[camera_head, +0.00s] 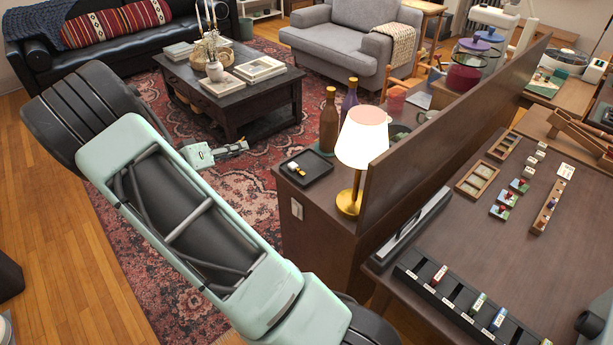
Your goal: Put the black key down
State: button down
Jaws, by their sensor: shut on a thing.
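My gripper (240,147) shows small and partly hidden beyond my mint-green arm, over the patterned rug between the coffee table and the wooden cabinet. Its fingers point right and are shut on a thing. I take this to be the black key, but it is too small and dark against the fingers to make out. The gripper is left of the cabinet and apart from it.
A black tray (318,178) with a small yellow and white item sits on the cabinet (316,218), beside bottles (329,122) and a lit lamp (362,140). A dark coffee table (252,98) stands behind. At right, a table (472,238) bears small blocks and racks.

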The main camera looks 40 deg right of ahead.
jog(key=w+d+r+m+g+y+b, duration=0.1)
jog(key=w+d+r+m+b, duration=0.3)
jog(key=d, duration=0.5)
jog(key=w+d+r+m+g+y+b, duration=0.1)
jog(key=d+m+g+b, duration=0.1)
jog(key=d+m, duration=0.55)
jog(key=n, duration=0.1)
send_over(302, 170)
jog(key=f, duration=0.8)
jog(key=shift+w+f, duration=0.35)
jog(key=shift+f, duration=0.05)
jog(key=f, duration=0.4)
jog(key=shift+s, duration=0.35)
